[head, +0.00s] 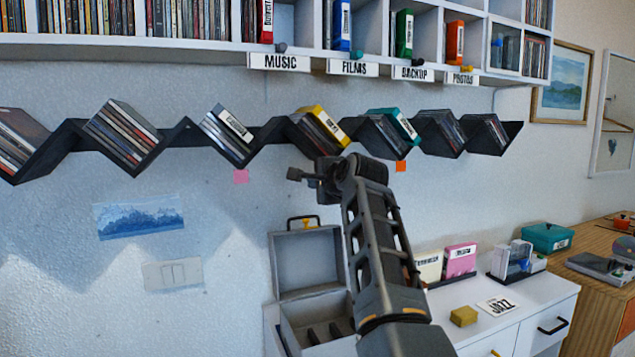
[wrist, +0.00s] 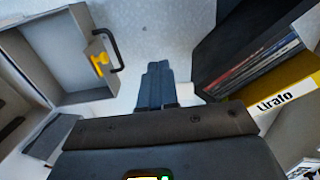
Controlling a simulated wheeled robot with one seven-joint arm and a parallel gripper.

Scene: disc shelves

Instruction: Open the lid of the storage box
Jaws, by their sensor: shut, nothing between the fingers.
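The grey storage box (head: 322,342) stands on the white cabinet, partly hidden behind my arm. Its lid (head: 306,263) stands up, raised from the box, and the open inside with dark dividers shows. A dark handle with a yellow latch (head: 303,222) is at the lid's top edge. The wrist view shows the lid (wrist: 48,50) at left, with its yellow latch (wrist: 97,58) and black handle. My gripper (head: 294,174) is above the lid, apart from it, near the zigzag shelf. In the wrist view its fingers (wrist: 157,82) are together and empty.
The black zigzag shelf (head: 180,136) with disc cases runs close behind my gripper; a yellow case (wrist: 285,97) is near at right. Labelled white cubbies (head: 350,68) hang above. A yellow block (head: 464,316) and a JAZZ card (head: 497,306) lie on the cabinet.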

